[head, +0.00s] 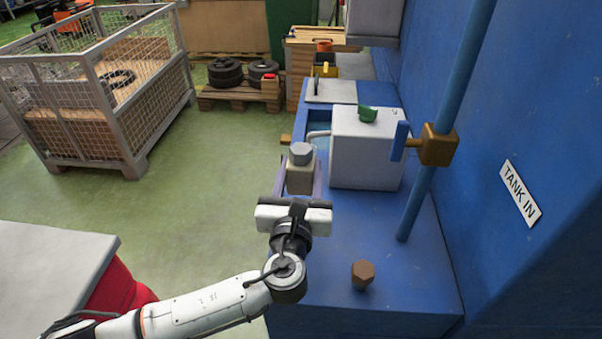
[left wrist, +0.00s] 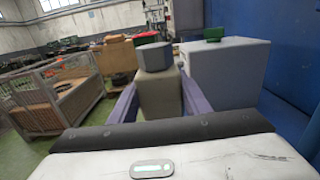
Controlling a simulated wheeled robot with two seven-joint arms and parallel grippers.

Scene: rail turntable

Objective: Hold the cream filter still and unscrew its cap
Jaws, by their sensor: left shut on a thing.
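The cream filter (head: 301,177) stands upright on the blue bench, with a grey cap (head: 301,153) on its top. My left gripper (head: 299,186) is shut on the filter's body, one finger on each side, below the cap. In the left wrist view the filter (left wrist: 159,93) stands between the two purple fingers, with the grey cap (left wrist: 154,56) on top. The gripper's palm hides the lower part of the filter. My right gripper is in neither view.
A white box (head: 366,155) with a green piece (head: 367,114) on top stands right of the filter. A vertical blue pipe (head: 425,190) with a brass valve (head: 438,146) rises farther right. A brown hexagonal piece (head: 363,274) sits on the bench (head: 410,285) at the front.

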